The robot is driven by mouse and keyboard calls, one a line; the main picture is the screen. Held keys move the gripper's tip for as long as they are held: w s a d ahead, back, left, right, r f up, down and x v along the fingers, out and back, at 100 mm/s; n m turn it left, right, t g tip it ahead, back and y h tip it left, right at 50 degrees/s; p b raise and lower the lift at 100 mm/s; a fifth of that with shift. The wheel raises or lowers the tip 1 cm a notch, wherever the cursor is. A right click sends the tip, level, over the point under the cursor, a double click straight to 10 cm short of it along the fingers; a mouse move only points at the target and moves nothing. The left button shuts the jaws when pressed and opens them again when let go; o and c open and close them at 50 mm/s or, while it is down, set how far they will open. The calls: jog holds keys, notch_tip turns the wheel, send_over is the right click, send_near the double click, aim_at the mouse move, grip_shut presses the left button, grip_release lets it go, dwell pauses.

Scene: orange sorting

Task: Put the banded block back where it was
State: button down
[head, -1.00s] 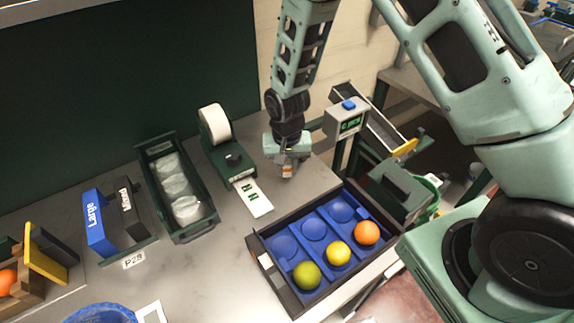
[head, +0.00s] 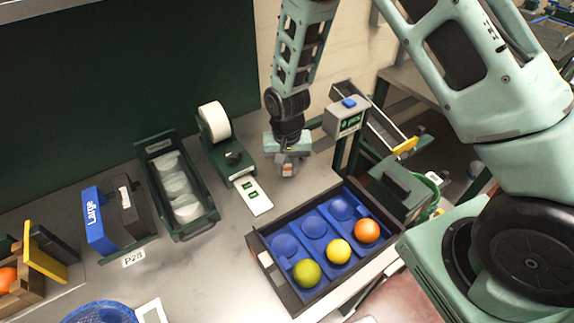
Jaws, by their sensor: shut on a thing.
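My gripper (head: 288,168) points down over the back of the grey bench, right of the label dispenser. It is shut on a small block (head: 287,170), grey with an orange band. Most of the block is hidden by the fingers and its markings are too small to make out. I cannot tell whether its underside touches the bench.
A label dispenser (head: 219,145) stands left of my gripper. A dark tray with blue cups (head: 283,245) holds a green, a yellow and an orange fruit in front. A green bin of clear bags (head: 203,231), a blue "Large" block (head: 92,222) and a small display (head: 346,117) stand around.

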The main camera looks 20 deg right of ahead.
jog(key=shift+f+b, duration=0.3)
jog(key=shift+f, duration=0.15)
dwell(0.3)
jog(key=c, duration=0.8)
grip_release()
jog(key=shift+o, duration=0.2)
jog(key=shift+r, duration=0.15)
jog(key=shift+r+p, duration=2.95)
jog(key=shift+r, duration=0.95)
